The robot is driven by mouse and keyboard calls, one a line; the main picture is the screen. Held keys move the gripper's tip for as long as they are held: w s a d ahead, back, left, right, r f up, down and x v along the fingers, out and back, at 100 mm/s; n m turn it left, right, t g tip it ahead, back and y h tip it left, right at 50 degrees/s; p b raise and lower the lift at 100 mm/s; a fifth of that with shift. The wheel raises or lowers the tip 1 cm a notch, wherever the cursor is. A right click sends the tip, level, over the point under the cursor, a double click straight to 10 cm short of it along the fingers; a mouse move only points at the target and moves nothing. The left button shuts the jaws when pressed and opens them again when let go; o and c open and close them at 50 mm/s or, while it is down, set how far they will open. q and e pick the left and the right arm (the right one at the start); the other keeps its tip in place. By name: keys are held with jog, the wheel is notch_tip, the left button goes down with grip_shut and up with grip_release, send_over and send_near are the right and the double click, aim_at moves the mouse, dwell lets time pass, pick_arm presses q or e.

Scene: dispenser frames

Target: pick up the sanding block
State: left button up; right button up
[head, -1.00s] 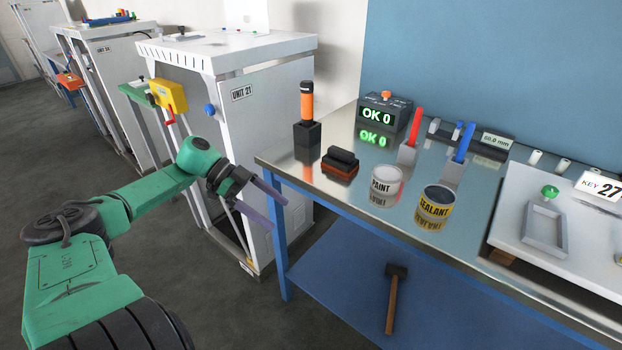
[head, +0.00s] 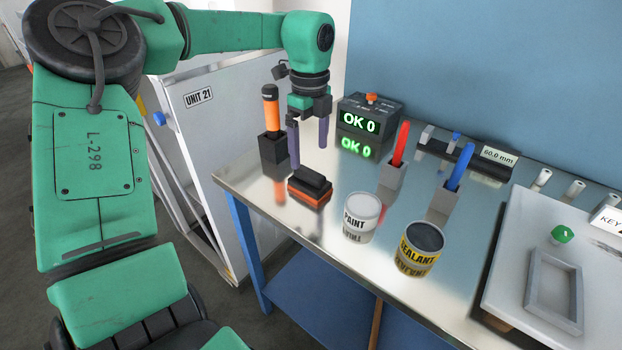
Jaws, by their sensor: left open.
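The sanding block (head: 310,187) has a black top and an orange-brown base. It lies flat on the metal bench top, near the left end. My left gripper (head: 308,152) is open with its two purple-grey fingers pointing down. In the picture the fingertips are just above and behind the block, apart from it, with nothing between them. How high they are over the bench is hard to tell. My right gripper is not in view.
An orange-handled tool in a black holder (head: 273,147) stands close left of the fingers. The OK 0 display box (head: 369,118) is behind right. A paint can (head: 360,218), a sealant can (head: 418,250) and red (head: 391,176) and blue (head: 445,199) tool holders stand to the right.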

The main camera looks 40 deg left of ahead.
aim_at(310, 171)
pick_arm(q)
jog(key=f, duration=0.3)
jog(key=shift+w+f, duration=0.15)
jog(key=shift+w, duration=0.1)
jog(key=f, duration=0.1)
jog(key=f+p, duration=0.1)
jog(key=f, duration=0.1)
jog(key=f+p, duration=0.1)
jog(key=f, duration=0.1)
jog(key=shift+s+f, duration=0.1)
jog(key=shift+s, duration=0.15)
jog(key=shift+a+f, duration=0.1)
jog(key=shift+w, duration=0.1)
jog(key=c, duration=1.5)
jog(key=shift+r, duration=0.65)
notch_tip(310, 171, up, 19)
jog(key=shift+f+b, duration=0.1)
jog(key=shift+b, duration=0.45)
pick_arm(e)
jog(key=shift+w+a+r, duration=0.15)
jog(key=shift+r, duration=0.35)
